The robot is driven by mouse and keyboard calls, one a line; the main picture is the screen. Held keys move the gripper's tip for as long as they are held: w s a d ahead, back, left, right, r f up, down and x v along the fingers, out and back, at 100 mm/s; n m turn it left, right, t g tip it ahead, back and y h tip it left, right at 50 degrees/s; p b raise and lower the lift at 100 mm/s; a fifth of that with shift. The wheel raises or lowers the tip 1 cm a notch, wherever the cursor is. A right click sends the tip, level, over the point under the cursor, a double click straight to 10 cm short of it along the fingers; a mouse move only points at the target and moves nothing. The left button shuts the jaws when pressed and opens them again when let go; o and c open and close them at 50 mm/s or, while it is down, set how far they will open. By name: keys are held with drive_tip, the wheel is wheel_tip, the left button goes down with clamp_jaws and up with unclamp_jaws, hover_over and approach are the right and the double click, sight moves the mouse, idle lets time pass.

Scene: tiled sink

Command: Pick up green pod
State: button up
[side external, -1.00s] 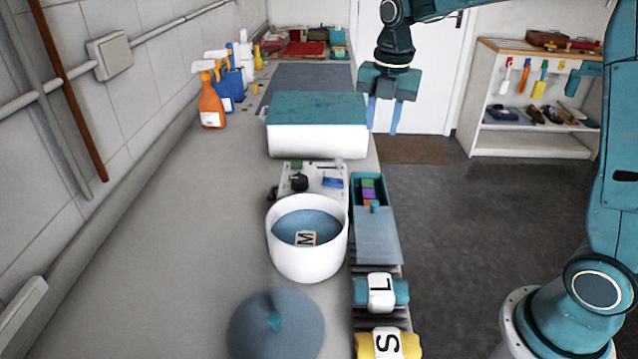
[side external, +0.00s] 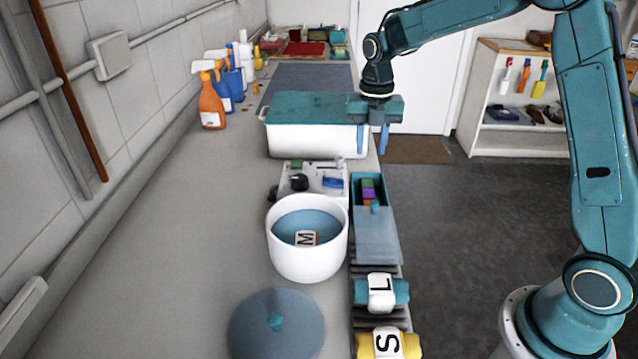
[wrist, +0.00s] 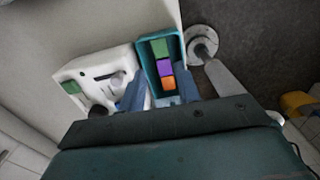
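The green pod (wrist: 160,48) lies at one end of a narrow teal box (wrist: 144,58), in a row with a purple pod (wrist: 164,68) and an orange pod (wrist: 168,83). In the side view the green pod (side external: 367,184) shows small inside the box (side external: 356,200). My gripper (side external: 372,151) is open and empty, fingers pointing down, above the far end of the box. In the wrist view its two blue-grey fingers (wrist: 180,85) are spread either side of the box, nearest the orange end.
A white device with a black knob (side external: 299,182) stands just left of the box. A white tub with teal top (side external: 310,140) is close behind my gripper. A white pot (side external: 308,262) and rolled cloths marked L (side external: 382,291) and S (side external: 388,345) are nearer the camera.

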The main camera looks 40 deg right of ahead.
hover_over(367, 182)
drive_tip(key=shift+s+f, duration=0.1)
drive_tip(key=shift+f, duration=2.25)
drive_tip(key=shift+f, duration=0.1)
drive_tip(key=shift+f, duration=2.5)
drive_tip(key=shift+c, duration=0.2)
drive_tip(key=c, duration=0.6)
